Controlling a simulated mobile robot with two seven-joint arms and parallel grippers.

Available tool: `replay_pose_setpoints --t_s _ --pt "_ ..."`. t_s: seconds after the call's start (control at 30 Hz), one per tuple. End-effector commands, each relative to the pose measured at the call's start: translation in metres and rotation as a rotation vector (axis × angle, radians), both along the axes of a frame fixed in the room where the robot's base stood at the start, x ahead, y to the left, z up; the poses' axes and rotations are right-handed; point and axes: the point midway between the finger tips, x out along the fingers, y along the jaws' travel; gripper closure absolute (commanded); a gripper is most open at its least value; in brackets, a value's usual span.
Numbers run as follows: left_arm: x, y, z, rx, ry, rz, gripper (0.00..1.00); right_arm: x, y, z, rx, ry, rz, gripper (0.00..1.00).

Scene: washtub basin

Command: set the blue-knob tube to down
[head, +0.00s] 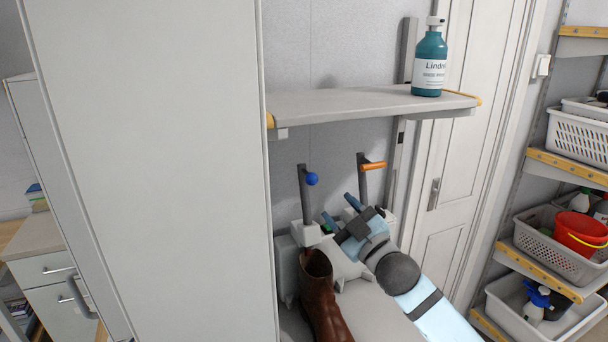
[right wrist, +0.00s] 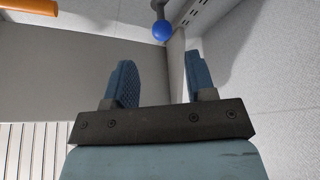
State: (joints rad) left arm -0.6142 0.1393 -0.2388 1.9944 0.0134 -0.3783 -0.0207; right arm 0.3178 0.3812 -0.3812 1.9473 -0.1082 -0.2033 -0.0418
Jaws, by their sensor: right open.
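The blue-knob tube (head: 304,196) is a dark upright bar above a white fitting, with a round blue knob (head: 312,179) at its top right. In the right wrist view the blue knob (right wrist: 162,31) shows beyond my fingertips, roughly centred between them. My right gripper (head: 341,211) is open and empty, below and right of the knob and apart from it. In the right wrist view its two blue fingers (right wrist: 161,78) stand wide apart. My left gripper is not in view.
A tube with an orange handle (head: 373,166) stands to the right. A brown boot (head: 322,300) is below the blue-knob tube. A shelf (head: 350,103) with a teal bottle (head: 429,62) hangs above. A tall pale panel (head: 150,170) blocks the left side.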

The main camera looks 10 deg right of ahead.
Motion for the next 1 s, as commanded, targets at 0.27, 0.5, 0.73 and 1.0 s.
replay_pose_setpoints --t_s 0.27,0.5,0.73,1.0 --pt "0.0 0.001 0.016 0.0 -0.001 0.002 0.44 0.052 0.023 0.023 0.001 -0.001 0.0 0.49" --pt "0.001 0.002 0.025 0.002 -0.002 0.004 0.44 0.088 0.039 0.035 0.001 0.001 -0.001 0.49" --pt "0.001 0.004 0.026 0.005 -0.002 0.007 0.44 0.102 0.046 0.038 0.001 0.001 0.0 0.49" --pt "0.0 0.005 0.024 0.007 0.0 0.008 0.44 0.103 0.046 0.038 0.001 0.001 0.0 0.49"
